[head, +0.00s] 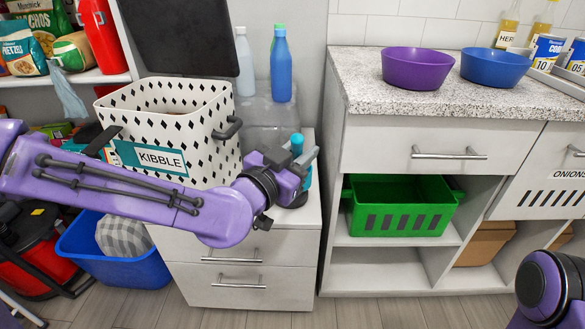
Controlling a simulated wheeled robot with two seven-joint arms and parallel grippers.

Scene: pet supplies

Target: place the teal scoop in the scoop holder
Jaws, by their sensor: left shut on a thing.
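My left gripper (303,160) is over the top of the low drawer cabinet, to the right of the kibble bin. It is shut on the teal scoop (297,142). Teal shows above the fingers and a little beside them; the rest of the scoop is hidden by the gripper. A dark round thing (293,198) sits on the cabinet top just below the gripper and may be the scoop holder. I cannot tell whether the scoop touches it. Of my right arm only a purple link shows at the lower right; its gripper is out of view.
The white kibble bin (205,115) stands close behind my left arm. A clear container (268,115) and bottles (281,70) stand behind the gripper. To the right are a counter (360,85) with a purple bowl (417,70) and a blue bowl (495,68).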

